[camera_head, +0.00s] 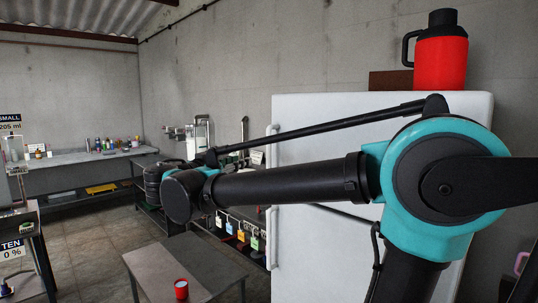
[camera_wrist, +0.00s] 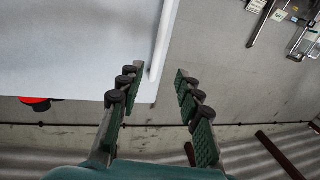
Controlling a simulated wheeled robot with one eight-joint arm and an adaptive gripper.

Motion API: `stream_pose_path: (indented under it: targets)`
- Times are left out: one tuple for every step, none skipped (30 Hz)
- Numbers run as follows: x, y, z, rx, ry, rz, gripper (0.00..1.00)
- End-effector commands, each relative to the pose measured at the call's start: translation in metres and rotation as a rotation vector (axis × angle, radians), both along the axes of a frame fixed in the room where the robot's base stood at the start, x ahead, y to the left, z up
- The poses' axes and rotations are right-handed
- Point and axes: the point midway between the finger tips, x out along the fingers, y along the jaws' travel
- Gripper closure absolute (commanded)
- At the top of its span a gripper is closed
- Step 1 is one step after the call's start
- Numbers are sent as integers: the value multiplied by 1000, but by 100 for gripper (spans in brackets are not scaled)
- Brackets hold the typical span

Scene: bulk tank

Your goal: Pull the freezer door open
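The white freezer (camera_head: 330,240) stands behind my arm in the head view, with pale vertical handles at its left edge, an upper one (camera_head: 273,150) and a lower one (camera_head: 273,238). My arm crosses in front of it and hides part of the doors. In the wrist view, the white freezer (camera_wrist: 75,45) fills the upper left, and a white handle bar (camera_wrist: 163,40) runs along its edge. My gripper (camera_wrist: 157,72) is open, its two fingers apart. The handle's lower end shows between the fingertips in the picture; I cannot tell the depth or any contact.
A red flask (camera_head: 440,62) with a black lid stands on top of the freezer. A low table (camera_head: 180,265) with a red cup (camera_head: 181,289) is in front. A bench (camera_head: 80,158) with bottles lines the back wall. Open floor (camera_head: 95,240) lies to the left.

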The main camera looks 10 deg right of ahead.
Motion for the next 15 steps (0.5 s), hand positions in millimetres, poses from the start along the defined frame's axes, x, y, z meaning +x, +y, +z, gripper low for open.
stream_pose_path:
  targets:
    - [5,-7,0,0,1,-5,65]
    - [8,-10,0,0,1,-5,65]
    - [13,-15,-1,-1,2,-6,65]
    - [17,-19,-1,0,3,-7,65]
    - [21,-22,-1,0,3,-6,65]
    - [27,-28,-1,0,3,-7,65]
    - [31,-31,-1,-1,4,-6,65]
    - [35,-36,-1,-1,4,-7,65]
    - [41,-40,-1,-1,4,-6,65]
    - [45,-45,-1,0,4,-7,65]
    - [49,-48,-1,0,4,-7,65]
    - [55,-54,-1,0,4,-7,65]
    - [59,-57,-1,0,4,-7,65]
    - [64,-61,-1,0,4,-7,65]
    - [69,-66,-1,0,4,-7,65]
